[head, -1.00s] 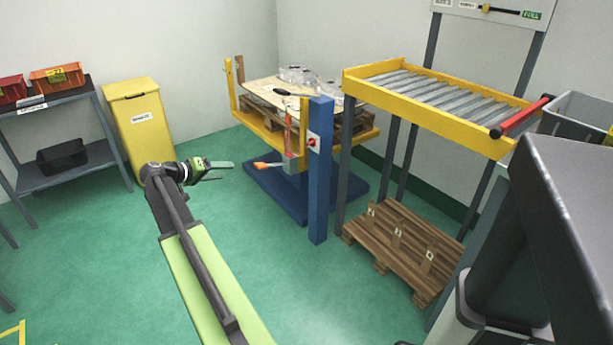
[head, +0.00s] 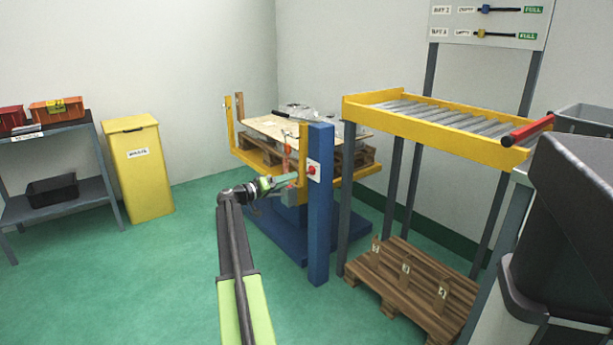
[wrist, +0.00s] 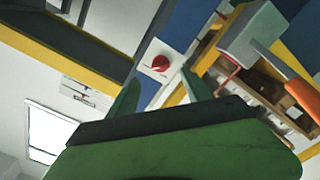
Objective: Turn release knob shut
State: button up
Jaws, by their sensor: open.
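A red knob (head: 311,169) sits on a white plate on the blue post (head: 320,215) of the lift table. It also shows in the wrist view (wrist: 160,63), ahead of my fingers and apart from them. I take it as the release knob; no label on it is readable. My gripper (head: 292,178) is in front of the post, just left of the knob in the head view. In the wrist view my gripper (wrist: 158,92) has its two green fingers spread, with nothing between them. A grey box (wrist: 250,35) with an orange handle (wrist: 300,90) is on the right there.
A yellow lift frame (head: 255,155) holds a wooden pallet behind my gripper. A yellow-framed roller conveyor (head: 430,130) stands right of the post, with a pallet (head: 400,290) on the floor below. A yellow bin (head: 140,170) is at left. The green floor between is clear.

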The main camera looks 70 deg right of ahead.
aim_at(312, 172)
jog(key=x, duration=0.9)
jog(key=shift+s+d, duration=0.15)
jog(key=shift+d, duration=0.1)
grip_shut()
